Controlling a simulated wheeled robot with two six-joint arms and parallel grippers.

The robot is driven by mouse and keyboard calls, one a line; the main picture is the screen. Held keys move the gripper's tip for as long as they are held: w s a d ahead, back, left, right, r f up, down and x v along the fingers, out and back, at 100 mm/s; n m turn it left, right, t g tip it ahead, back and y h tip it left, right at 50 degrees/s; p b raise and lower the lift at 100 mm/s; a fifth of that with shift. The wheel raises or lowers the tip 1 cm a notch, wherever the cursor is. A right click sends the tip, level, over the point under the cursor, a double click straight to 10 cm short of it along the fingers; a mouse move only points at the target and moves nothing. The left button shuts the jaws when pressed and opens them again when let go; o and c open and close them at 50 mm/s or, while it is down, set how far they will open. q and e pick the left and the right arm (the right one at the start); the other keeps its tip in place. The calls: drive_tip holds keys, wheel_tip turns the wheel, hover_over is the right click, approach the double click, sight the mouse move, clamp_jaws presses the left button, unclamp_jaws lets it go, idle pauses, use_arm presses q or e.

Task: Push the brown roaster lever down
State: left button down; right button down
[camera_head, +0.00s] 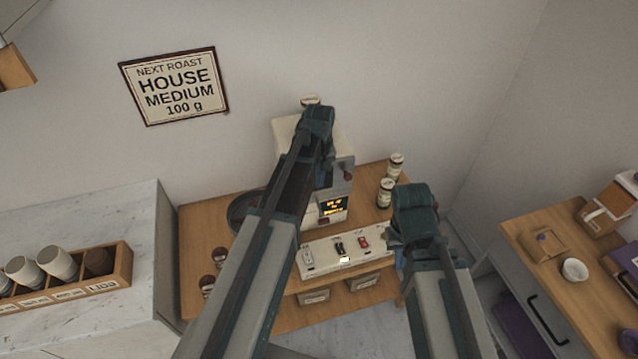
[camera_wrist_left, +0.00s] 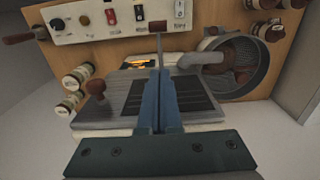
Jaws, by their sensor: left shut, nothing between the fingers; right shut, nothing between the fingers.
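The roaster is a cream box (camera_head: 287,132) with a lit orange display, largely covered by my left arm in the head view. In the left wrist view its grey top (camera_wrist_left: 115,105) shows upside down. A thin rod with a brown knob (camera_wrist_left: 158,25) stands straight beyond my left fingertips. A second brown knob (camera_wrist_left: 95,87) is at the roaster's side; it also shows in the head view (camera_head: 347,176). I cannot tell for sure which is the lever. My left gripper (camera_wrist_left: 158,73) is shut and empty above the roaster. My right gripper (camera_head: 394,237) is shut, mostly hidden, right of the switch panel.
A white switch panel (camera_head: 320,257) lies at the front of the wooden table (camera_head: 200,230). Jars (camera_head: 386,192) stand right of the roaster, and a round dark tray (camera_head: 240,212) is on its left. A cup rack (camera_head: 122,268) is far left; another counter (camera_head: 530,236) is at right.

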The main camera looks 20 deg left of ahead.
use_arm(q)
drive_tip(key=b, duration=0.8)
hover_over(321, 214)
drive_tip(key=w, duration=0.2)
drive_tip(key=f, duration=0.6)
drive_tip(key=a+f, duration=0.1)
drive_tip(key=f, duration=0.1)
drive_tip(key=shift+s+f, duration=0.1)
drive_tip(key=shift+f, duration=0.3)
drive_tip(key=shift+s+d+f+b, duration=0.3)
drive_tip(key=shift+s+f+b, duration=0.15)
drive_tip(key=shift+f+b, duration=0.05)
drive_tip(key=shift+s+d+f+b, duration=0.25)
drive_tip(key=shift+s+f+b, duration=0.15)
drive_tip(key=shift+f+b, duration=0.05)
drive_tip(key=shift+s+d+f, duration=0.2)
drive_tip(key=shift+s+d, duration=0.1)
